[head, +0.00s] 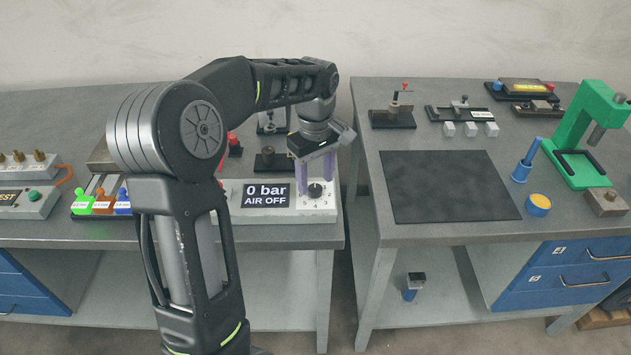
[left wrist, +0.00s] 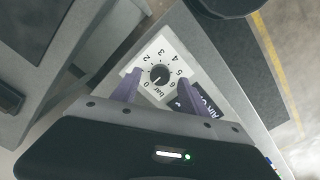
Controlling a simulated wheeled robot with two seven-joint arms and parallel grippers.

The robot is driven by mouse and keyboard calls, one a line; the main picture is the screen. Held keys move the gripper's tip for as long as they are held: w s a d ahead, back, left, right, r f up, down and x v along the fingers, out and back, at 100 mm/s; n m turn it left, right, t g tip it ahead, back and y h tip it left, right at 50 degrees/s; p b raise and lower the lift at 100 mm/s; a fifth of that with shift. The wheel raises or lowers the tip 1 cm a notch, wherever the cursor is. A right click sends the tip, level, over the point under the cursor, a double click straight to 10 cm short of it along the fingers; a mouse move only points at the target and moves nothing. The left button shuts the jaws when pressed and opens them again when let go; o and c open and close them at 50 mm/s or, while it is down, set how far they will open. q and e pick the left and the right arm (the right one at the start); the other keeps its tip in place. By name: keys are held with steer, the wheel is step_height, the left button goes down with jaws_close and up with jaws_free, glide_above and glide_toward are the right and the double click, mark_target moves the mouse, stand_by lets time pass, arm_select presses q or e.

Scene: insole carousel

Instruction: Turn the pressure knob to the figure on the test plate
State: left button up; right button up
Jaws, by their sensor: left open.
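The pressure knob (head: 315,190) is a small black dial on the right end of a white panel (head: 325,208). The panel's display (head: 265,195) reads "0 bar AIR OFF". In the left wrist view the knob (left wrist: 159,75) sits inside a printed scale in bar, and its pointer appears to be near 0. My left gripper (head: 316,184) points down over the panel, its purple fingers open on either side of the knob. They also straddle it in the left wrist view (left wrist: 158,80); whether they touch it I cannot tell. I cannot make out a figure on a test plate. My right gripper is not in view.
A box (head: 28,203) marked "TEST", partly cut off, with a green button stands at the far left. Coloured clips (head: 103,204) lie beside it. A gap separates the right bench, which carries a dark mat (head: 445,187) and a green press (head: 580,135).

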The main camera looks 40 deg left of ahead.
arm_select(q)
steer(key=shift+f, duration=0.95)
steer(key=shift+c, duration=0.3)
jaws_close()
